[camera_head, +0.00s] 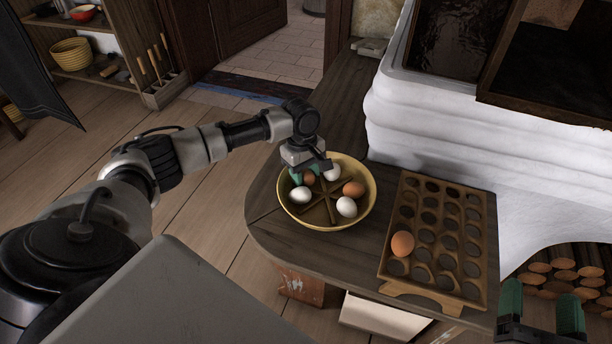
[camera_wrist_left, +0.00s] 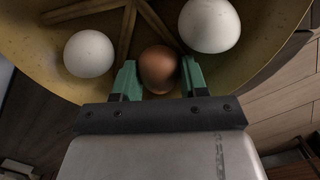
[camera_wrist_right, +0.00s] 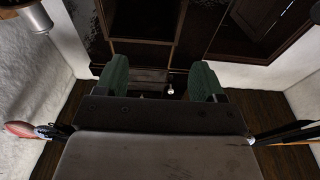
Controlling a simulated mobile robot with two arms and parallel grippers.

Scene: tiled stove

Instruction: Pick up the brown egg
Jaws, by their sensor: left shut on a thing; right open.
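A brown egg (camera_wrist_left: 159,69) sits between the green fingers of my left gripper (camera_wrist_left: 159,78), low inside the yellow bowl. The left gripper (camera_head: 306,175) is shut on this egg, which also shows in the head view (camera_head: 308,178). The yellow bowl (camera_head: 327,222) has wooden dividers. It also holds white eggs (camera_head: 300,195) and another brown egg (camera_head: 353,188). Another brown egg (camera_head: 402,243) rests in the wooden egg tray (camera_head: 436,184). My right gripper (camera_head: 543,308) is open and empty at the lower right, away from the bowl.
The bowl and tray stand side by side on a dark wooden bench (camera_head: 345,264). A white stove wall (camera_head: 430,125) rises behind the tray. Stacked logs (camera_head: 565,275) lie in a niche at the right. A shelf (camera_head: 105,55) stands at the far left.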

